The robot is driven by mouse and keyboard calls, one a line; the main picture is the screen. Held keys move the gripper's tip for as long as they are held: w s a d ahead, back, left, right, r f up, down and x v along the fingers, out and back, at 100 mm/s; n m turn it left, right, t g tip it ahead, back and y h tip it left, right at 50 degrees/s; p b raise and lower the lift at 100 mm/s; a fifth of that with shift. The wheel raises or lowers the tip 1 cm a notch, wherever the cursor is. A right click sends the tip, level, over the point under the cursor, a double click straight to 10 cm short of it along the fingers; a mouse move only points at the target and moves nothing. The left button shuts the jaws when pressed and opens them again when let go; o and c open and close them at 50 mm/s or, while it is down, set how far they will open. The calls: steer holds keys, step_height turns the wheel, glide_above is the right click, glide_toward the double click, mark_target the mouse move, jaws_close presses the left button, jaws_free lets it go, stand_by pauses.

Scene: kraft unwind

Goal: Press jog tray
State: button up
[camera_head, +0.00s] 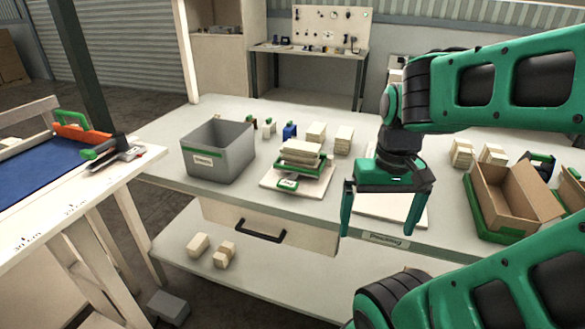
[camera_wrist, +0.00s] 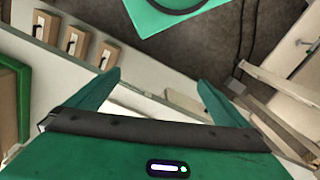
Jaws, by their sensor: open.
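My gripper (camera_head: 380,212) hangs open and empty, fingers pointing down, over the front part of the workbench. A flat white plate (camera_head: 398,212) lies behind and below its fingers. In the wrist view my two green fingers (camera_wrist: 157,88) are spread apart with nothing between them. A low green-edged stand (camera_head: 289,184) on a pale board holds a stack of pale pads (camera_head: 301,151), left of my gripper and apart from it. A green tray (camera_head: 487,226) with an open cardboard box (camera_head: 512,199) is to the right. Labels are too small to read, so I cannot tell which is the jog tray.
A grey bin (camera_head: 218,153) stands left on the workbench (camera_head: 335,218). Several pale blocks stand along its back. Below are a drawer with a black handle (camera_head: 262,231) and a lower shelf. A side table with a blue mat (camera_head: 38,168) is at far left.

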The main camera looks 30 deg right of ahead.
steer(key=shift+w+f, duration=0.25)
steer(key=shift+w, duration=0.35)
steer(key=shift+c, duration=1.3)
steer(key=shift+s+d+r+n, duration=0.15)
steer(key=shift+r+n, duration=0.15)
steer(key=shift+r, duration=0.4)
steer(key=c, duration=1)
steer(key=w+r+n, duration=0.1)
steer(key=w, duration=0.1)
steer(key=w+r+n, duration=0.1)
steer(key=w, duration=0.2)
steer(key=w+r+n, duration=0.1)
steer(key=w+r, duration=0.1)
steer(key=shift+w+d, duration=0.15)
steer(key=shift+w, duration=0.25)
jaws_close()
steer(key=w+a+r+n, duration=0.2)
steer(key=w+n, duration=0.3)
steer(key=w, duration=0.5)
steer(key=w+a+r+n, duration=0.2)
steer(key=w+r+n, duration=0.2)
steer(key=w, duration=0.6)
steer(key=shift+a+n, duration=0.4)
steer(key=shift+n, duration=0.3)
